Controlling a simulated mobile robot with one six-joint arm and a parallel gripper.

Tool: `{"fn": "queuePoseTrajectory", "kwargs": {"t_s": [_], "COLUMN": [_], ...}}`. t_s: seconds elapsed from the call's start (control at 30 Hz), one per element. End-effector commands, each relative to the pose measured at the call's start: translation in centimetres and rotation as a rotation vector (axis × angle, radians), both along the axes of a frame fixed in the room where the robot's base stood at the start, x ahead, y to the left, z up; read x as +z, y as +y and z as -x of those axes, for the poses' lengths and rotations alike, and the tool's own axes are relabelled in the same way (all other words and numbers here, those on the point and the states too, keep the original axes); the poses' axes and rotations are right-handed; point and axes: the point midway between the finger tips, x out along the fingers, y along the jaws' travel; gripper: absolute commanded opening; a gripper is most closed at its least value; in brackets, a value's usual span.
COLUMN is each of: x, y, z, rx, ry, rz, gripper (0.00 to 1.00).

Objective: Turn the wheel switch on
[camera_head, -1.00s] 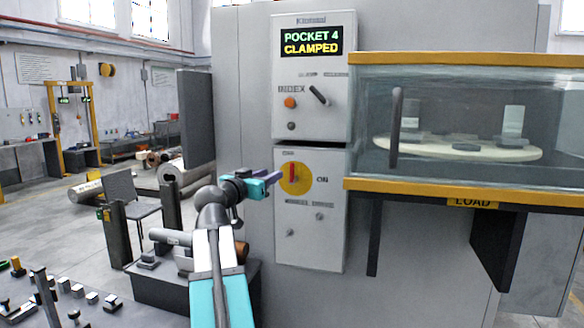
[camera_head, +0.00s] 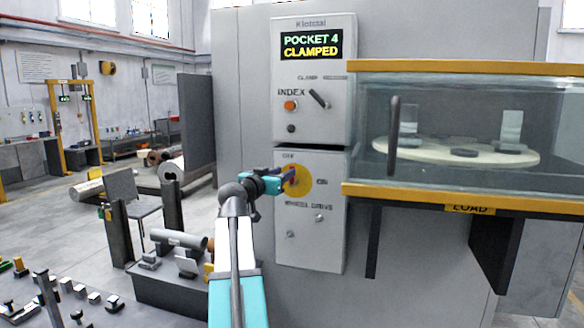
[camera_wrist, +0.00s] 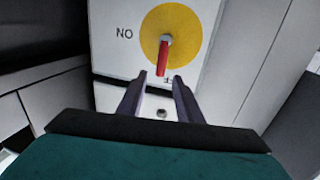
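The wheel switch is a yellow disc (camera_head: 304,184) with a red handle, on the lower grey panel marked WHEEL DRIVE. In the wrist view the yellow disc (camera_wrist: 190,18) and red handle (camera_wrist: 163,56) show upside down, with ON reading as NO. The handle stands upright, pointing to the OFF label at the top. My gripper (camera_head: 288,177) is in front of the disc's left part in the head view, partly covering the handle. In the wrist view my gripper (camera_wrist: 160,79) is open, with the handle's free end between the two fingertips in the picture. Contact cannot be told.
Above is a panel with an INDEX button (camera_head: 290,105), a clamp lever (camera_head: 318,98) and a display (camera_head: 311,45) reading POCKET 4 CLAMPED. A glass cabinet with a yellow lower rail (camera_head: 460,197) juts out at right. A dark bench (camera_head: 165,290) with parts stands at lower left.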

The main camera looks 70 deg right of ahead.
Motion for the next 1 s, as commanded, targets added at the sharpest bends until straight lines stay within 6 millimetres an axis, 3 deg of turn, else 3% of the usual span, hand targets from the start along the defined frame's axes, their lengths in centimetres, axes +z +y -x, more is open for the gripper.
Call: {"fn": "queuePoseTrajectory", "kwargs": {"t_s": [0.3,0.5,0.93,1.0], "x": [0.3,0.1,0.0,0.0], "y": [-4.6,-6.3,-6.9,-6.9], "z": [0.6,0.9,1.1,1.1], "rx": [-0.001,0.000,-0.001,-0.001], "ry": [0.000,0.000,-0.001,-0.001], "rz": [0.000,0.000,0.001,0.001], "gripper": [0.33,0.33,0.33,0.24]}}
